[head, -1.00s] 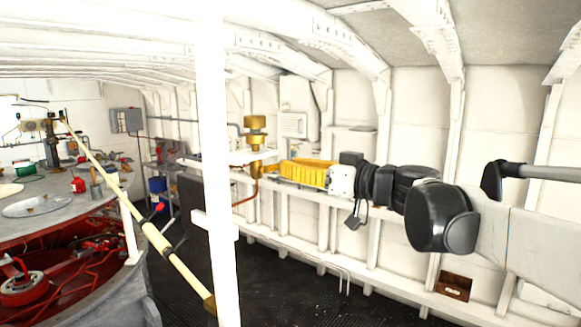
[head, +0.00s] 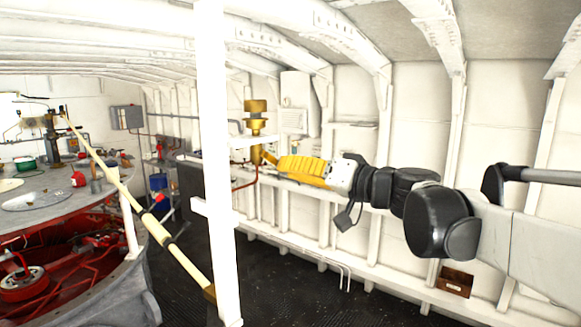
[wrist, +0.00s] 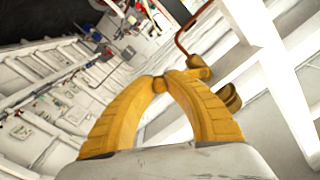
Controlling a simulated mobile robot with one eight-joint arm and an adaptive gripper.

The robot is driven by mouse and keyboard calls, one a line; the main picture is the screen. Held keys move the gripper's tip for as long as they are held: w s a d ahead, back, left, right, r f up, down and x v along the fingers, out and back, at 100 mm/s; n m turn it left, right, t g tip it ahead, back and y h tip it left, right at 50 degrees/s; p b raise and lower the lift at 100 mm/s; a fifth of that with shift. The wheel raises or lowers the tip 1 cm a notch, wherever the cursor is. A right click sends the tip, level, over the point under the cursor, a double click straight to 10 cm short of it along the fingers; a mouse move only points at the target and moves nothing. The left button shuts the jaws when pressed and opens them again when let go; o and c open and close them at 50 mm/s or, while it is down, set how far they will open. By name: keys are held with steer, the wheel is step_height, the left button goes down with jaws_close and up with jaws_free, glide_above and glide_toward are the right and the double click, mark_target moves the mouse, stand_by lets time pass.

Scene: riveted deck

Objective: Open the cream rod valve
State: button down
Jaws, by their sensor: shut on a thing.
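A brass valve (head: 256,118) stands on the white frame beyond the white post, with a copper pipe below it. In the wrist view its brass end (wrist: 198,70) shows beside the fingertips, with the copper pipe close by. My yellow gripper (head: 274,160) reaches it from the right, just below the valve body. In the wrist view my gripper's (wrist: 172,82) fingertips come together on a small brass handle part, mostly hidden between them. A long cream rod (head: 140,207) slopes down from upper left to the white post, apart from my gripper.
The white post (head: 217,170) stands left of the valve. A grey round housing (head: 75,215) with red machinery fills the left. The dark deck (head: 290,300) is open below my arm. A brown box (head: 455,280) is at the lower right wall.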

steer(key=shift+s+a+f+m+b, duration=0.3)
steer(key=shift+s+a+f+m, duration=0.3)
steer(key=shift+m, duration=1.25)
steer(key=shift+s+a+f+m+b, duration=0.4)
steer(key=shift+s+m, duration=0.35)
steer(key=shift+m, duration=1.15)
steer(key=shift+s+a+f+m+b, duration=0.3)
steer(key=shift+s+a+m, duration=0.35)
steer(key=shift+m, duration=1.2)
steer(key=c, duration=1.4)
jaws_free()
steer(key=shift+s, duration=0.1)
steer(key=shift+o, duration=0.2)
steer(key=shift+d, duration=0.15)
steer(key=v, duration=1.2)
